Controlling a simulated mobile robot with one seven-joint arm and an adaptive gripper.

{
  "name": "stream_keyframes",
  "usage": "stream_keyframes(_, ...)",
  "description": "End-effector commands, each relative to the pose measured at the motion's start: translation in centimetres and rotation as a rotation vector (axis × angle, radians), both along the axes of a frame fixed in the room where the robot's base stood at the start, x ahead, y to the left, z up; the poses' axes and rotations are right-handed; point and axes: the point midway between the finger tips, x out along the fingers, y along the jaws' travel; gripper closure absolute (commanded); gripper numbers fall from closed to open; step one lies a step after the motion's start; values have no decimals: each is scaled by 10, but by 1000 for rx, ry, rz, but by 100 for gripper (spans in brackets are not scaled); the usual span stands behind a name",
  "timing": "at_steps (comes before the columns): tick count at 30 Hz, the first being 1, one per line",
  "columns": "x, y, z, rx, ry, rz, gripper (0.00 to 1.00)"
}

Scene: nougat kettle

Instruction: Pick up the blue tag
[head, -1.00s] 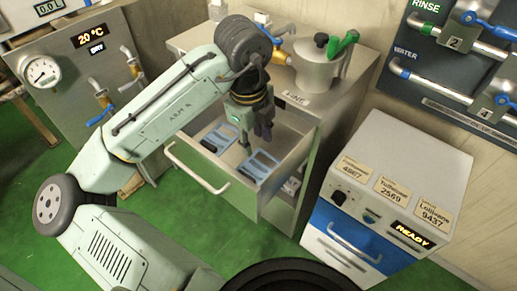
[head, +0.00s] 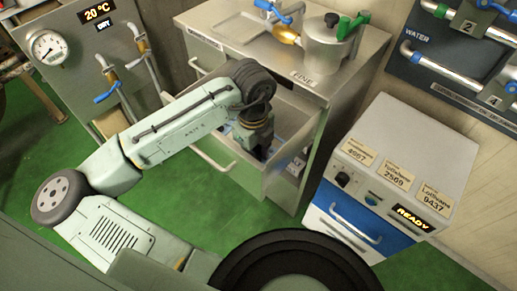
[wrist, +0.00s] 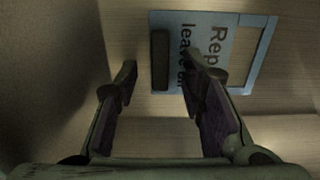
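In the wrist view, a blue tag (wrist: 193,35) lies flat on the drawer's floor. In the wrist view my gripper (wrist: 160,80) is open and empty. Its right finger overlaps the tag's lower part in the picture; its left finger is left of the tag. Whether a finger touches the tag cannot be told.
The drawer (head: 248,181) is pulled out of a metal cabinet; its walls surround my gripper closely. A dark wall surface fills the wrist view's left side. A kettle (head: 322,52) stands on top. A white and blue unit (head: 385,175) stands to the right. Green floor is free in front.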

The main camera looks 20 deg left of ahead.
Motion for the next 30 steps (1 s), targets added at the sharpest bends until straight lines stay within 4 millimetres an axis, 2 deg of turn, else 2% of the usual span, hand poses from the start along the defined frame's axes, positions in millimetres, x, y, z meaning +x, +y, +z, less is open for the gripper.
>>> stream_keyframes(5,0,0,0,0,-1,0,63)
stream_keyframes(22,0,0,0,0,0,0,100)
stream_keyframes(30,0,0,0,1,0,1,100)
